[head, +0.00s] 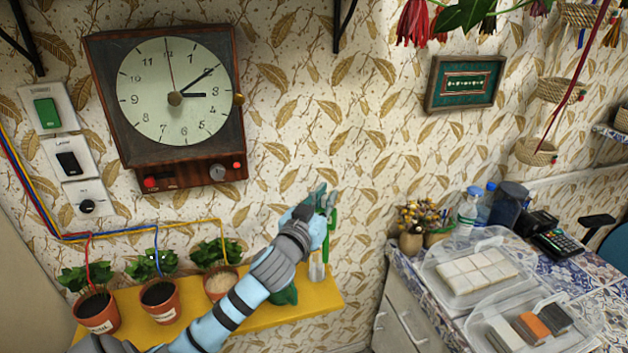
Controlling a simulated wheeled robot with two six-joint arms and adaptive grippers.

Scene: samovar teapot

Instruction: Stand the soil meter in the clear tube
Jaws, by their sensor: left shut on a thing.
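My left gripper (325,200) is up against the wallpaper above the right end of the yellow shelf (318,298). It is shut on a slim green thing that I take for the soil meter (327,242), which hangs roughly upright below the fingers. The fingers hide its upper part. A pale, greyish shape (317,268) stands just under it near the shelf; it may be the clear tube, but it is too small to tell. I cannot tell whether the meter is inside it or in front of it. My right gripper is out of view.
Several potted plants (160,298) with coloured wires stand on the shelf's left part. A dark green object (285,295) sits beside my left arm. A clock (172,98) hangs above. A counter (405,275) with clear trays (470,268) and bottles (467,212) is at the right.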

